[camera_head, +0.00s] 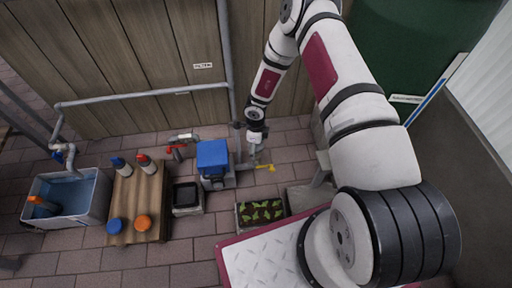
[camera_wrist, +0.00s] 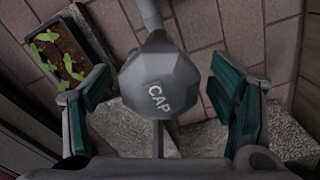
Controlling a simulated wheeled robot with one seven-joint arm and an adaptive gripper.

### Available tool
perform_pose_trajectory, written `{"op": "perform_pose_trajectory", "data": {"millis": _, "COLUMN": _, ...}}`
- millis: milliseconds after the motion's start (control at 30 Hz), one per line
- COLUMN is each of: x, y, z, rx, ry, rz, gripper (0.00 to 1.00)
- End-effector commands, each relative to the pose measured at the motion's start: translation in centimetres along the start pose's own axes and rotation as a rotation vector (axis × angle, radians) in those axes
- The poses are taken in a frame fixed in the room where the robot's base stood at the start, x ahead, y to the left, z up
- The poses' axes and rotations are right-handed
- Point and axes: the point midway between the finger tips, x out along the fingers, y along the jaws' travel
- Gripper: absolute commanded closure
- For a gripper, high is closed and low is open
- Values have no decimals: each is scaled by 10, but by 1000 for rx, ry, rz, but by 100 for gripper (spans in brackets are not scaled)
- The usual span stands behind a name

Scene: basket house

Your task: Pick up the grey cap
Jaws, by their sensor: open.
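The grey cap (camera_wrist: 160,84) is faceted and marked "CAP". It sits in the middle of the wrist view, with a grey pipe-like part (camera_wrist: 149,14) extending beyond it. My gripper (camera_wrist: 162,92) is open, with one green-lined finger on each side of the cap and a visible gap to both. Nothing is held. In the head view my gripper (camera_head: 257,139) points down to the right of the blue-topped box (camera_head: 213,157). The cap is too small and covered to make out there.
A planter of green seedlings (camera_head: 261,212) stands in front of the gripper. A yellow handle (camera_head: 266,167) is close by. A vertical grey pipe (camera_head: 226,60) runs behind. A wooden board (camera_head: 138,204) with bottles and a water basin (camera_head: 68,196) are at left.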

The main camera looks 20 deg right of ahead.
Motion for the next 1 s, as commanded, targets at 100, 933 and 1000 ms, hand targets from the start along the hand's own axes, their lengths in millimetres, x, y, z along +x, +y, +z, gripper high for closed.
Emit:
{"op": "perform_pose_trajectory", "data": {"millis": 100, "x": 0, "y": 0, "z": 0, "rx": 0, "ry": 0, "rz": 0, "gripper": 36}}
{"op": "perform_pose_trajectory", "data": {"millis": 933, "x": -19, "y": 0, "z": 0, "rx": 0, "ry": 0, "rz": 0, "gripper": 75}}
{"op": "perform_pose_trajectory", "data": {"millis": 1000, "x": -26, "y": 0, "z": 0, "rx": 0, "ry": -1, "rz": 0, "gripper": 75}}
